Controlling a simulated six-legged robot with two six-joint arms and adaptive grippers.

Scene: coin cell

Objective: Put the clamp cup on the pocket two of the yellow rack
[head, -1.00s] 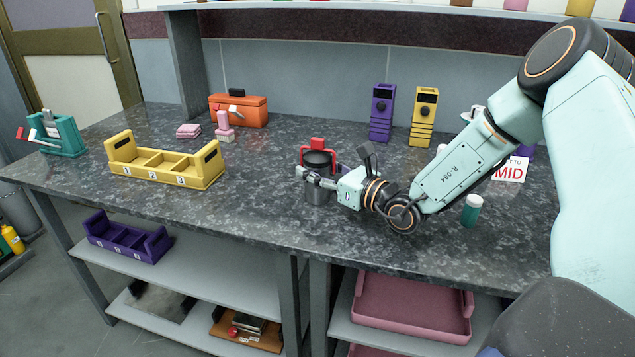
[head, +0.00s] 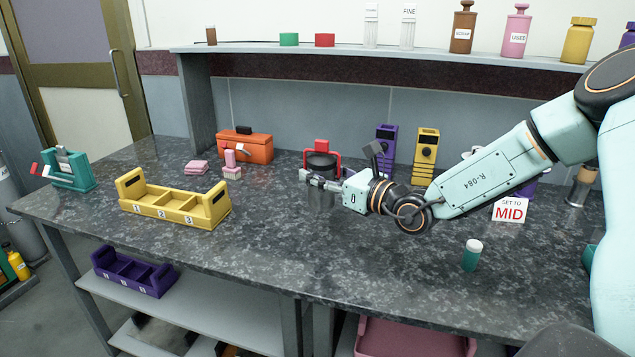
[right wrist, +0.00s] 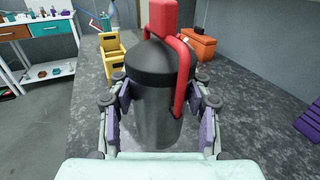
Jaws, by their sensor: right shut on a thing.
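The clamp cup is a grey cylinder with a black lid and a red clamp on top (head: 321,163). In the right wrist view the cup (right wrist: 155,110) stands upright between the fingers. My right gripper (head: 322,184) is shut on the cup's body; in the right wrist view its fingers (right wrist: 158,100) press both sides. The yellow rack (head: 172,212) stands on the counter to the left, with pockets labelled 1, 2 and 3; pocket two is the middle one. The gripper and cup are to the right of the rack. My left gripper is not in view.
An orange toolbox (head: 246,146), pink blocks (head: 197,167) and a teal press (head: 75,170) stand behind or left of the rack. Purple (head: 386,145) and yellow (head: 426,150) devices stand behind my arm. Counter between cup and rack looks clear.

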